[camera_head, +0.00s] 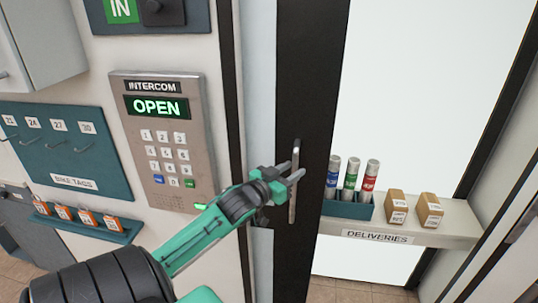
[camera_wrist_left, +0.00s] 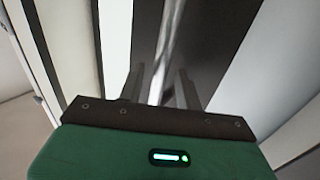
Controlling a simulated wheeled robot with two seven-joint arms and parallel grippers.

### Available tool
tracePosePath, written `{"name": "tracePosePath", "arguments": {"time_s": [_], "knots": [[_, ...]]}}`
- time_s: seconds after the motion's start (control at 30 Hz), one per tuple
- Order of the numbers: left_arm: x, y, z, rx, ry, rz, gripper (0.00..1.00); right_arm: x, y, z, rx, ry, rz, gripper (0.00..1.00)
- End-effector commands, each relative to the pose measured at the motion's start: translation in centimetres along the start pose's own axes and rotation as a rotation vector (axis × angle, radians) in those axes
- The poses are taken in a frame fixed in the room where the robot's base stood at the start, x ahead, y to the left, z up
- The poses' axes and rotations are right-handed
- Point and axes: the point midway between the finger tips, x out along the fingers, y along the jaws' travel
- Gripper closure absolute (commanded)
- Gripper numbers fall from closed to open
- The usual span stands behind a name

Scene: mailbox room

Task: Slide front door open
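The front door's dark upright frame (camera_head: 312,70) stands in the middle of the head view, with a pale panel to its right. A vertical metal bar handle (camera_head: 293,205) is fixed on this dark frame. My left gripper (camera_head: 297,174) reaches the handle from the left. In the left wrist view, the handle (camera_wrist_left: 165,45) runs between the two fingers of my left gripper (camera_wrist_left: 159,90). The fingers are apart, with a gap visible beside the bar, and do not look closed on it. My right gripper is not in view.
A grey intercom (camera_head: 160,140) reading OPEN is on the wall left of the door. Bike-tag hooks (camera_head: 70,140) hang farther left. A deliveries shelf (camera_head: 455,222) with several tubes and two small boxes (camera_head: 428,210) shows right of the handle.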

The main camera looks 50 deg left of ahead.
Motion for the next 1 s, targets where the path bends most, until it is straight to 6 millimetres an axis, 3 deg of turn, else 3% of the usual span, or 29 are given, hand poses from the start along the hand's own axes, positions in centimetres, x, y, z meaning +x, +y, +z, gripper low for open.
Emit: {"name": "tracePosePath", "arguments": {"time_s": [0.6, 1.0], "knots": [[-9.5, 0.0, 0.3, 0.001, -0.004, 0.000, 0.65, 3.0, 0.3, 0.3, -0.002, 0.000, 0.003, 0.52], [-11.6, 0.0, 0.1, 0.000, -0.002, 0.000, 0.65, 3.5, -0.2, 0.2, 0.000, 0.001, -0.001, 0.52]]}}
